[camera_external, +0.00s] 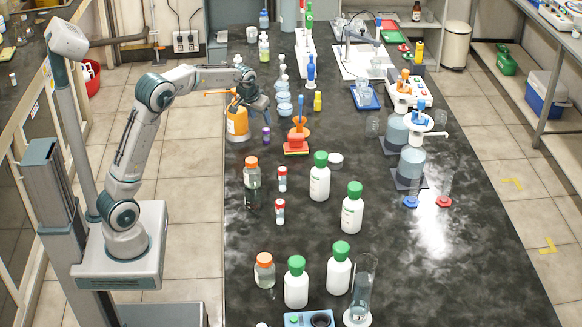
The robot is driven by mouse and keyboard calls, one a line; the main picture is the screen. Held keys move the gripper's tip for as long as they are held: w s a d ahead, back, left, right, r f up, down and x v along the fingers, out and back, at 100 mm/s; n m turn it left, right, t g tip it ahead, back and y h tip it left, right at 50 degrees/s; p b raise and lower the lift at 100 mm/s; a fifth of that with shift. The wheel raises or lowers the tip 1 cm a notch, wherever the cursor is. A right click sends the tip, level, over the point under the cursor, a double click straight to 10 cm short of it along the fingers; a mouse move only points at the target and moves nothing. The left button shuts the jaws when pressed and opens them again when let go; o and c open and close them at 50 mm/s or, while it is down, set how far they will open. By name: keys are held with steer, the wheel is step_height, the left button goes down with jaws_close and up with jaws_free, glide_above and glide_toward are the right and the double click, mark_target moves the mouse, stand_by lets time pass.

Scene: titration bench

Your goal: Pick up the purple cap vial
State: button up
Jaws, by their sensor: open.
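The purple cap vial (266,135) is small and stands upright on the dark bench top, near its left edge and just right of an orange bottle. My gripper (263,112) is above the bench, a little above and left of the vial in the picture. It is open, with nothing seen between its fingers; the fingers are small and partly lost against the dark bench. The vial is in clear view and apart from the gripper as far as I can tell.
Glass flasks (284,105) and an orange-red stand (297,140) are to the right. Red-capped vials (282,179), an orange-capped bottle (252,174) and green-capped white bottles (319,177) stand nearer. Bare bench lies at the right front.

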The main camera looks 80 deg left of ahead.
mark_target(266, 129)
steer(key=shift+n, duration=0.3)
steer(key=a+f, duration=0.2)
steer(key=w+a+f, duration=0.1)
steer(key=f, duration=0.2)
steer(key=a+f+p, duration=0.1)
steer(key=a+f, duration=0.1)
steer(key=shift+w+a+f, duration=0.3)
steer(key=shift+w+f, duration=0.05)
steer(key=shift+p+x, duration=0.6)
steer(key=shift+x, duration=2.25)
steer(key=shift+s+a, duration=0.15)
steer(key=shift+s, duration=0.05)
steer(key=c, duration=1.1)
